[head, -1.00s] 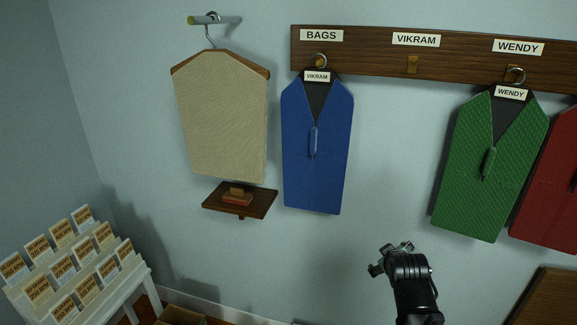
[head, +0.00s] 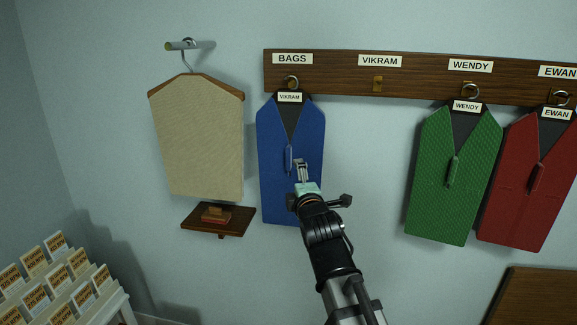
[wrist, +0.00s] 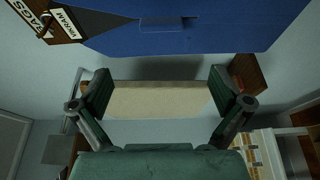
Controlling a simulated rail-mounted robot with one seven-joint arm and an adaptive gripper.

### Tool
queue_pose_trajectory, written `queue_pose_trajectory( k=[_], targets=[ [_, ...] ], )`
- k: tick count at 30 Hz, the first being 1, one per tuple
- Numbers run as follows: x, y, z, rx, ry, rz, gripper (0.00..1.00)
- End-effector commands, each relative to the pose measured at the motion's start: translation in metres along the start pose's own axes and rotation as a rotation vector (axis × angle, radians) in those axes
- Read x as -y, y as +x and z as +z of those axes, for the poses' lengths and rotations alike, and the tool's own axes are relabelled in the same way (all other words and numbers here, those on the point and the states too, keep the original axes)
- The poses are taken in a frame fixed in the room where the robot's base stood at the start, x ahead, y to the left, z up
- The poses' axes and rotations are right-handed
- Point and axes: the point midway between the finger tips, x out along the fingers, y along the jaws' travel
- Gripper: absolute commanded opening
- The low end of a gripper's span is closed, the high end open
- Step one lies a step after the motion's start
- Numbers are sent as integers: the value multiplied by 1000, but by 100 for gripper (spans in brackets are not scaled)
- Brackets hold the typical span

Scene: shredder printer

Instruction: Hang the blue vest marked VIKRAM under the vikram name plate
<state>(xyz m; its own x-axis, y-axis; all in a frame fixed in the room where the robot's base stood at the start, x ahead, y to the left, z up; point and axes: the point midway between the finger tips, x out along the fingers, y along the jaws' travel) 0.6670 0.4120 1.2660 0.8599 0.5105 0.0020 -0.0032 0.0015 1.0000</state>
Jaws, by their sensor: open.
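The blue vest marked VIKRAM (head: 272,150) hangs by its hanger from the hook under the BAGS plate (head: 292,59). Its upright handle (head: 289,157) is on the front. The VIKRAM name plate (head: 380,61) is to the right, with a bare hook (head: 377,84) under it. My gripper (head: 302,168) is in front of the vest, just right of the handle in the head view, which does not show it touching. In the wrist view my gripper (wrist: 161,103) has its fingers wide apart with nothing between them, and the vest (wrist: 220,22) fills the top.
A green WENDY vest (head: 440,185) and a red EWAN vest (head: 518,180) hang to the right. A beige garment (head: 200,140) hangs at left above a small shelf (head: 235,220). A card rack (head: 60,285) stands at lower left. Wall under the VIKRAM plate is clear.

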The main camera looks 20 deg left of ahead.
Motion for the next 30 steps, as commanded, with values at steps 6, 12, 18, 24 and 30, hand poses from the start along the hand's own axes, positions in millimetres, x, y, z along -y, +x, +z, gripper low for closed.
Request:
queue_pose_trajectory(
  k=[6, 12, 18, 24, 30],
  targets=[
    [-4, 49, 0, 1, 0, -3, 100],
    [-3, 81, 0, 1, 3, -3, 100],
    [0, 93, 0, 1, 3, -2, 100],
    [-2, 104, 1, 1, 2, -3, 100],
    [-1, 133, 2, 1, 3, -3, 100]
  ],
)
